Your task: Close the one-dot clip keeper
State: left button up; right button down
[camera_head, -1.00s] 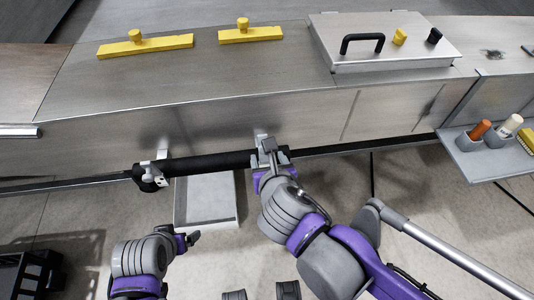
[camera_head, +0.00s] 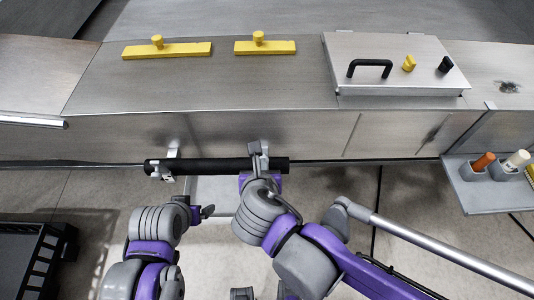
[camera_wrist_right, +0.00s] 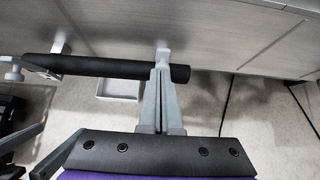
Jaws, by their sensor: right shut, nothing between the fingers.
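A black tube (camera_head: 222,166) lies level along the metal side wall, held by two pale metal clips. The left clip (camera_head: 172,163) is in plain view near the tube's left end, with a small pale part below; the left wrist-view end also shows this clip (camera_wrist_right: 57,55). The right clip (camera_wrist_right: 163,53) is partly hidden behind my right gripper. No dot marks are readable. My right gripper (camera_head: 256,152) is shut and empty, its fingertips (camera_wrist_right: 160,72) in front of the tube by the right clip; contact is unclear. My left gripper (camera_head: 207,211) is below the tube; its jaws are unclear.
A grey tray (camera_head: 214,190) is under the tube, partly hidden. Yellow handled bars (camera_head: 167,50) and a lidded hatch (camera_head: 395,65) are on the deck above. A side shelf (camera_head: 480,192) holds two handled tools. A black crate (camera_head: 30,260) stands lower left.

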jog(key=b+x, duration=0.1)
jog(key=x, duration=0.8)
jog(key=shift+s, duration=0.15)
pick_arm(q)
jog(key=shift+s+a+f, duration=0.1)
jog(key=shift+s+f, duration=0.3)
jog(key=shift+f, duration=0.4)
pick_arm(e)
jog(key=shift+a, duration=0.2)
